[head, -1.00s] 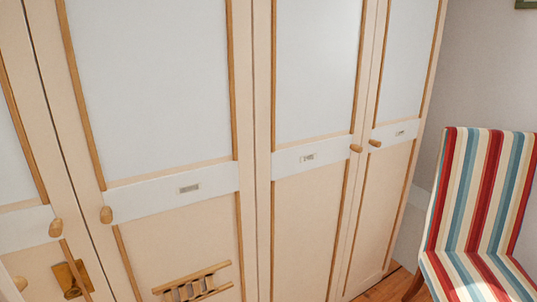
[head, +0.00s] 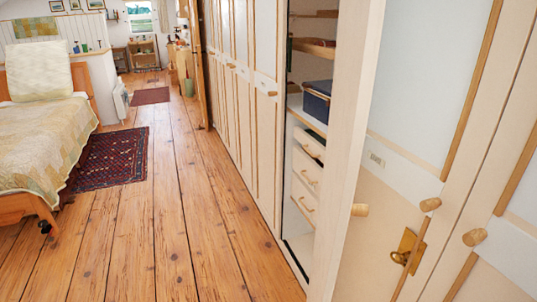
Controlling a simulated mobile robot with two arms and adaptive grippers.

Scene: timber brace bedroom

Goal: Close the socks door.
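A wardrobe door (head: 347,120) stands open at right of centre in the head view, seen nearly edge-on, with a round wooden knob (head: 360,210) on its right side. To its left the open compartment shows shelves, a dark blue box (head: 317,101) and white drawers (head: 306,172). I cannot tell from any readable label whether this is the socks door. To its right a shut door has a small label (head: 377,158), too small to read, a knob (head: 430,204) and a brass latch (head: 408,247). Neither of my grippers is in view.
A row of shut wardrobe doors (head: 240,90) runs away to the left of the open compartment. The plank floor (head: 175,220) in front is clear. A bed (head: 40,140) stands at the left, with a dark red rug (head: 110,157) beside it. Another knob (head: 475,237) is at the right.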

